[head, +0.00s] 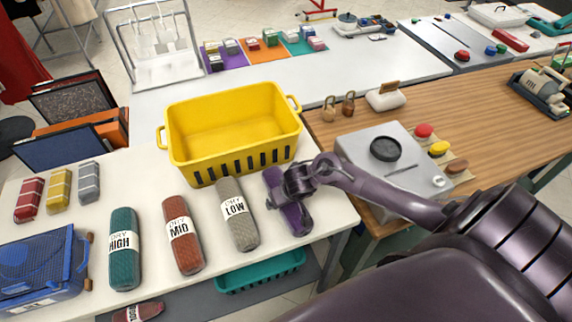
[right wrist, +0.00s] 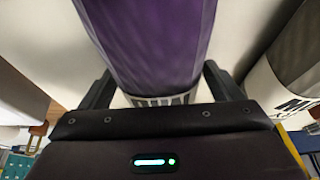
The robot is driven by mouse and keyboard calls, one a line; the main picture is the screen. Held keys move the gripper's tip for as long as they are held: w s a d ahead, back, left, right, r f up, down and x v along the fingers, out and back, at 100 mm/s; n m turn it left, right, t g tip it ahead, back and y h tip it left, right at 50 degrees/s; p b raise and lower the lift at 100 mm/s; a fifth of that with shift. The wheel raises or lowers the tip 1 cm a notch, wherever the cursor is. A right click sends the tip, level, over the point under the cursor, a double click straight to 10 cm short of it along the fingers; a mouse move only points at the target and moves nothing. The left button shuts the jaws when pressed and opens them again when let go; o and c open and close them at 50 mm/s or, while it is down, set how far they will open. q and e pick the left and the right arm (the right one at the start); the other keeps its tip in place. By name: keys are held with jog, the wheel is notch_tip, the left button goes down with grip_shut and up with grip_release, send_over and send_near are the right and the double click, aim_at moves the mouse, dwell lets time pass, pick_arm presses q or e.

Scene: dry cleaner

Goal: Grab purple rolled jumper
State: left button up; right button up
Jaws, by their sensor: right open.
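The purple rolled jumper (head: 294,217) lies on the white table, right of the grey roll and in front of the yellow basket. My right gripper (head: 292,188) is over it and hides part of it in the head view. In the right wrist view the purple roll (right wrist: 150,40) runs between the two open fingers, one on each side, with a white printed band low in the picture. I cannot tell whether the fingers touch it. My left gripper is not in view.
A grey roll (head: 236,228), a red-brown roll (head: 182,252) and a teal roll (head: 124,270) lie in a row to the left. The empty yellow basket (head: 185,160) stands behind. A grey control box (head: 400,172) stands to the right on the wooden counter (head: 455,110).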

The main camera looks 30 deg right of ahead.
jog(key=shift+s, duration=0.1)
jog(key=shift+c, duration=1.7)
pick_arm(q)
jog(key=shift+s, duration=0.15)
pick_arm(e)
jog(key=c, duration=1)
jog(key=shift+r, duration=0.2)
